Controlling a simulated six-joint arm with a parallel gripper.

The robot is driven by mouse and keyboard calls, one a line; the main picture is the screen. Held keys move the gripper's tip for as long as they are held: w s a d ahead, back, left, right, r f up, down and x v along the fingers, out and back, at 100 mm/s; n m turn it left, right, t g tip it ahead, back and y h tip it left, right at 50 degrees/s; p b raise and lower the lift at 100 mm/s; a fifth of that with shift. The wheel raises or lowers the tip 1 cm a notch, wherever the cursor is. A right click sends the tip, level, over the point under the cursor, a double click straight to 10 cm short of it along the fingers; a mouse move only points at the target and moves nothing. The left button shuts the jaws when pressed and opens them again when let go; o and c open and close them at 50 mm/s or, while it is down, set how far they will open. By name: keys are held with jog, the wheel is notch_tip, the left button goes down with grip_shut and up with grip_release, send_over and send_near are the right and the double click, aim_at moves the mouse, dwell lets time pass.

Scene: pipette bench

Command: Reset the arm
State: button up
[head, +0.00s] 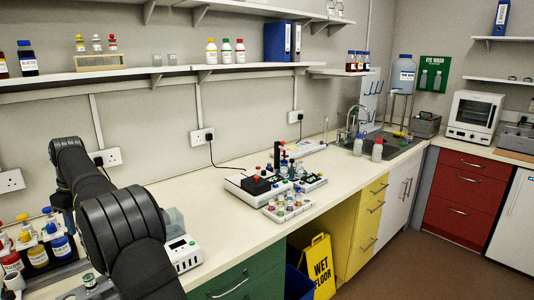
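My dark arm rises from the bottom left of the head view and bends over the left end of the bench. My gripper's fingers do not show; they are hidden behind my arm links or outside the picture. I cannot see whether it holds anything. The cream bench top (237,222) runs from my arm back to the sink.
A rack of bottles with coloured caps (37,246) stands close beside my arm at left. A white device (183,252) is just right of it. Instruments and a vial tray (288,207) stand mid-bench. A shelf (150,77) hangs above. The bench between is clear.

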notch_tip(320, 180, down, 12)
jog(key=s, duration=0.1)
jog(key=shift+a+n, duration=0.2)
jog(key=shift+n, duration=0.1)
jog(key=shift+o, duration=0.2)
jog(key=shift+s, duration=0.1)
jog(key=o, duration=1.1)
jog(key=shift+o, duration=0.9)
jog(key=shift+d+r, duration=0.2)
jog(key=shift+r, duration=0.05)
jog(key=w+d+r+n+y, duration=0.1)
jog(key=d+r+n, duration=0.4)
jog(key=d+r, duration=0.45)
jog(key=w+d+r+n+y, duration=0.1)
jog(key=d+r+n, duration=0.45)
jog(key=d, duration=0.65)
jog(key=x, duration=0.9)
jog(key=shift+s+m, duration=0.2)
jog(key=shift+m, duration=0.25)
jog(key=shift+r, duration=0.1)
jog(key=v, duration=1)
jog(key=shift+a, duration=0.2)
